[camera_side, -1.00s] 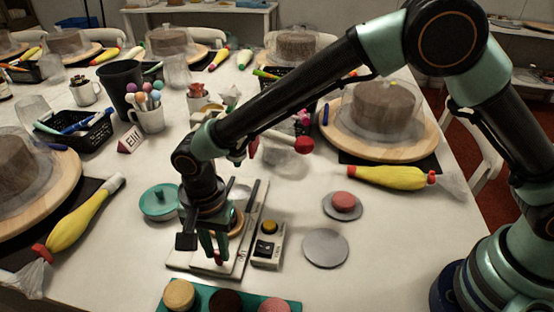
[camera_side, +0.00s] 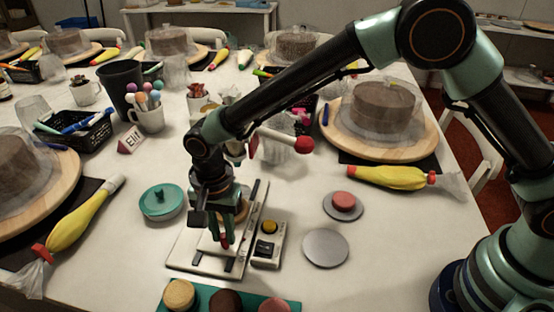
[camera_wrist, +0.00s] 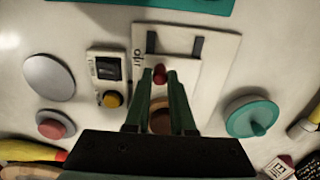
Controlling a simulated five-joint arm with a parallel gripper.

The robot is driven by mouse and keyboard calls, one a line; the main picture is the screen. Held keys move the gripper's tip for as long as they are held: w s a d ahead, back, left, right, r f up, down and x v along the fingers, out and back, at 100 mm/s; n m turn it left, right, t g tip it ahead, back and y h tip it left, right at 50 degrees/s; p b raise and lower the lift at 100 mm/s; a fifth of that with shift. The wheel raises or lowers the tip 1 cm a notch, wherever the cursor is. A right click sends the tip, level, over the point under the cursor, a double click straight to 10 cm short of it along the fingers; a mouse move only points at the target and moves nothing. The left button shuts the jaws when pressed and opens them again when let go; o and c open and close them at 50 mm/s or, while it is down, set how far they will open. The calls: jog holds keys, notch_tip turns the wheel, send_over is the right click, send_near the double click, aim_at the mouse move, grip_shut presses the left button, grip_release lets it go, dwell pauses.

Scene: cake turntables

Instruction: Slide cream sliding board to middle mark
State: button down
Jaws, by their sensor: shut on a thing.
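The cream sliding board (camera_wrist: 185,78) lies flat across two dark rails on a pale base (camera_wrist: 220,45), with a red knob (camera_wrist: 159,74) standing on it. My gripper (camera_wrist: 159,80) is shut on the red knob, one green finger on each side. In the side view my gripper (camera_side: 225,242) points down over the board (camera_side: 208,243), and the near ends of the rails show in front of it. Small dark lettering (camera_wrist: 137,57) shows along the base's edge. I cannot make out the middle mark. A brown round thing (camera_wrist: 160,118) shows behind the fingers.
A switch box with a yellow button (camera_side: 269,227) stands close right of the base. A teal lidded dish (camera_side: 161,202) is at left, two grey discs (camera_side: 325,248) at right. A teal tray of round cakes (camera_side: 243,303) lies in front.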

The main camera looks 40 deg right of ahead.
jog(key=shift+w+d+r, duration=0.1)
jog(key=shift+w+d, duration=2.8)
jog(key=shift+w, duration=0.1)
jog(key=c, duration=0.8)
grip_release()
jog(key=shift+o, duration=0.2)
jog(key=shift+s, duration=0.1)
jog(key=shift+r, duration=3.45)
